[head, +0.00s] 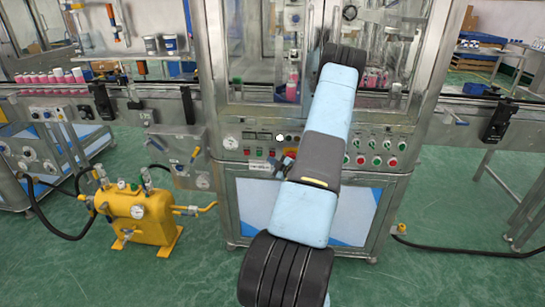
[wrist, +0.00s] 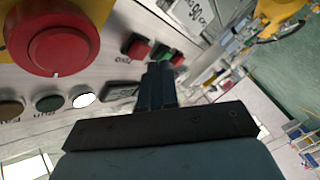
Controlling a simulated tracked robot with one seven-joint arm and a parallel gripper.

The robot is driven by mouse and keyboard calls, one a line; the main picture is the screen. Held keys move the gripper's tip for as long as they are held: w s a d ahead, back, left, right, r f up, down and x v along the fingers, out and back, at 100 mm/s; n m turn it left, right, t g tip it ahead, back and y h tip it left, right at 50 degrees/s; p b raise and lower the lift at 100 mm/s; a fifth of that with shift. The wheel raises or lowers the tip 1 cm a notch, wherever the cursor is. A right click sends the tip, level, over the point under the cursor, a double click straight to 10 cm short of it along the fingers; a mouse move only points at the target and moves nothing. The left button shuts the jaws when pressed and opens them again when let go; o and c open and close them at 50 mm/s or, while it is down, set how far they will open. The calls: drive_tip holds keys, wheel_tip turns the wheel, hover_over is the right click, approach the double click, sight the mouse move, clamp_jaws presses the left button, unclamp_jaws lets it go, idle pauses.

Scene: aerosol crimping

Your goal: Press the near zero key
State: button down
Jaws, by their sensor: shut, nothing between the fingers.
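In the wrist view, a red key (wrist: 137,47) and a green key (wrist: 161,50) sit side by side on the pale control panel (wrist: 105,20). Small upside-down lettering beside the red key seems to read zero; I cannot tell whether it is the near zero key. My gripper (wrist: 160,72) is shut and empty, its fingertips close to these two keys and overlapping the green one's lower part. I cannot tell whether they touch. In the head view my gripper (head: 284,163) is in front of the machine's panel, partly behind my arm.
A large red button on yellow (wrist: 55,45) is left of the fingers. A lit white lamp (wrist: 83,99) and a dark green button (wrist: 50,102) are below it. More buttons (head: 376,160) line the panel's right. A yellow tank (head: 140,215) stands on the floor, left.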

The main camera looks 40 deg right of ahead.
drive_tip(key=shift+w+d+r, duration=0.1)
drive_tip(key=shift+w+d, duration=0.35)
drive_tip(key=shift+d, duration=0.2)
idle(1.5)
drive_tip(key=shift+s+a, duration=0.1)
drive_tip(key=shift+a, duration=0.05)
drive_tip(key=shift+s+a, duration=0.4)
drive_tip(key=shift+a, duration=0.05)
drive_tip(key=shift+s+a, duration=0.1)
idle(0.4)
drive_tip(key=s+a, duration=0.3)
drive_tip(key=shift+a, duration=0.35)
idle(0.8)
